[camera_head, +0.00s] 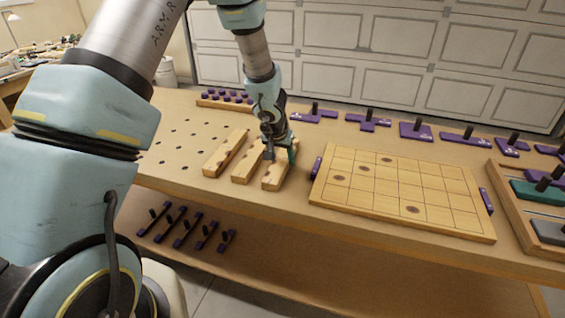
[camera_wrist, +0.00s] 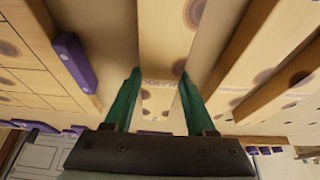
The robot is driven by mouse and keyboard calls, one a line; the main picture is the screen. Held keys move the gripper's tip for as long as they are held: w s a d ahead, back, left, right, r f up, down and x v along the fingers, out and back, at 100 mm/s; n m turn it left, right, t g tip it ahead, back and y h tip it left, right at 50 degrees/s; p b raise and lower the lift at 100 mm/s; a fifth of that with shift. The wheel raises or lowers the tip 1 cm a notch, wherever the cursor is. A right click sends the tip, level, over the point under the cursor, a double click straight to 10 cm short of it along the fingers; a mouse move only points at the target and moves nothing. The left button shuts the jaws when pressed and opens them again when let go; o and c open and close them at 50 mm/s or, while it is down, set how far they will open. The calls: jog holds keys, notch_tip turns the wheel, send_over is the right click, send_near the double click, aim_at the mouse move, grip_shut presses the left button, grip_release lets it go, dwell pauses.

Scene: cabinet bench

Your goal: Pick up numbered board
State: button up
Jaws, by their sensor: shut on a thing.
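My gripper (camera_head: 282,154) is at the far end of the rightmost of three short wooden boards (camera_head: 276,177) on the bench. In the wrist view, my green fingers (camera_wrist: 158,76) are on either side of this board (camera_wrist: 165,45), shut on it. Small dark lettering and round dark spots show on its top; I cannot read a number. The other two short boards (camera_head: 248,158) and (camera_head: 225,153) lie parallel to its left. A large wooden board with a square grid (camera_head: 400,190) lies to the right, with purple handles at its sides.
Purple pieces with black pegs (camera_head: 416,131) stand along the bench's back edge. A wooden tray (camera_head: 515,210) with coloured pieces is at the right. Several purple handled pieces (camera_head: 185,228) lie on the lower shelf. Peg holes cover the bench's left part.

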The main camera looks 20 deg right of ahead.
grip_shut()
jog(key=shift+r, duration=0.15)
